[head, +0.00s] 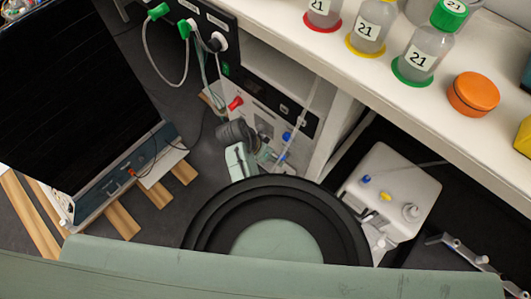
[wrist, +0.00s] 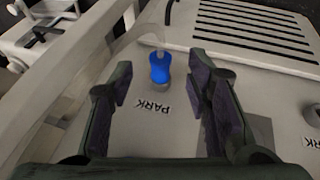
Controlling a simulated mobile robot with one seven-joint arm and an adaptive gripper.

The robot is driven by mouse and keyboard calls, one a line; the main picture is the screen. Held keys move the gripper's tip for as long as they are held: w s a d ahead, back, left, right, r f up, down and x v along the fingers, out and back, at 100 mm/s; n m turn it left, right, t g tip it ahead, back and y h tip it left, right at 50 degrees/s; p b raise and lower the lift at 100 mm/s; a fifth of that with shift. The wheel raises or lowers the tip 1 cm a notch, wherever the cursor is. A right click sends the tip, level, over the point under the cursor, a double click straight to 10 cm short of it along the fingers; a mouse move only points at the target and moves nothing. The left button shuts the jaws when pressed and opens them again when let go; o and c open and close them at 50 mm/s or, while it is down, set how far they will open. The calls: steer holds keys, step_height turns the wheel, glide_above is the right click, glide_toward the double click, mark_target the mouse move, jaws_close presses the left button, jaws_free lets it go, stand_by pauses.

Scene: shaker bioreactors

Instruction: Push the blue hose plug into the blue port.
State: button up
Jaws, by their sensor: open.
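The blue hose plug (wrist: 160,67) stands upright on a pale panel in the wrist view, beside a PARK label. A clear hose runs from its top. My gripper (wrist: 160,78) is open, with one dark finger on each side of the plug and visible gaps between. In the head view, my gripper (head: 266,153) is at the front of the white bench unit, close to small blue parts (head: 287,136). I cannot tell which of these is the plug. A small blue fitting (head: 366,179) sits on a white box at right; whether it is the blue port is unclear.
A red plug (head: 236,103) sits on the unit's front panel. The white box (head: 405,170) also carries a yellow fitting (head: 386,197). Bottles and an orange-lidded jar (head: 473,94) stand on the bench above. A vented cover (wrist: 255,30) is behind the plug.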

steer(key=shift+x, duration=1.65)
steer(key=shift+c, duration=0.5)
jaws_close()
steer(key=shift+s+a, duration=0.15)
steer(key=shift+s, duration=0.05)
steer(key=shift+s+a+p, duration=0.3)
steer(key=shift+s+p, duration=0.05)
steer(key=shift+p, duration=0.05)
steer(key=shift+s+a, duration=0.15)
steer(key=shift+s, duration=0.1)
steer(key=shift+s+a+p, duration=0.2)
steer(key=shift+s+p, duration=0.1)
steer(key=shift+p, duration=0.05)
steer(key=shift+s+a, duration=0.15)
